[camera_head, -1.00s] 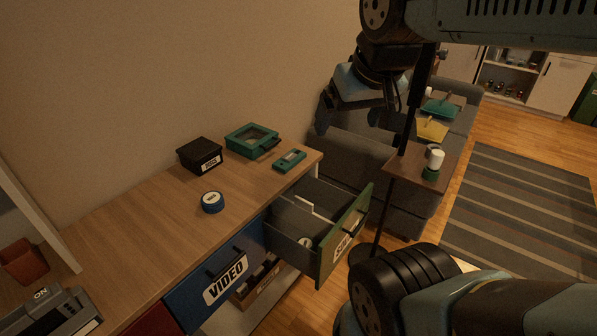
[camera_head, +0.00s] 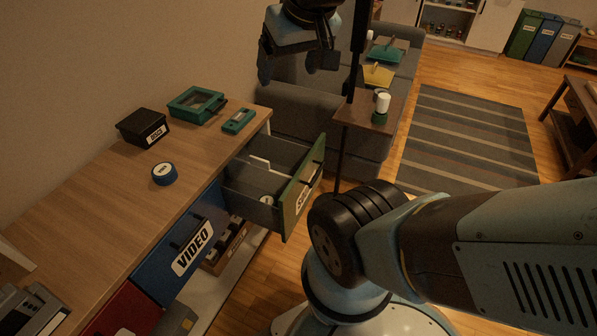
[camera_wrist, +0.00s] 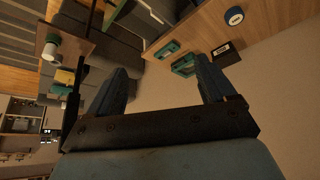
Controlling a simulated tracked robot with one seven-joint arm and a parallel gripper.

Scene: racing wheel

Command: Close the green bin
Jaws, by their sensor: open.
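A green-fronted drawer bin (camera_head: 302,190) with a dark handle and white label is pulled out of the wooden desk. A white divider and a round white-topped item show inside it. In the far right background stands a green waste bin (camera_head: 524,35), beside a blue one and a grey one. My gripper (camera_head: 295,62) is open and empty, hanging in the air above and beyond the drawer, apart from it. In the wrist view its two fingers (camera_wrist: 160,75) are spread with nothing between them.
The desk (camera_head: 120,205) holds a black box (camera_head: 142,127), a green case (camera_head: 197,104), a small green item (camera_head: 238,121) and a blue roll (camera_head: 164,174). A blue VIDEO drawer (camera_head: 180,245) looks shut. A sofa (camera_head: 290,115) and side table (camera_head: 368,112) stand behind. The striped rug (camera_head: 465,140) is clear.

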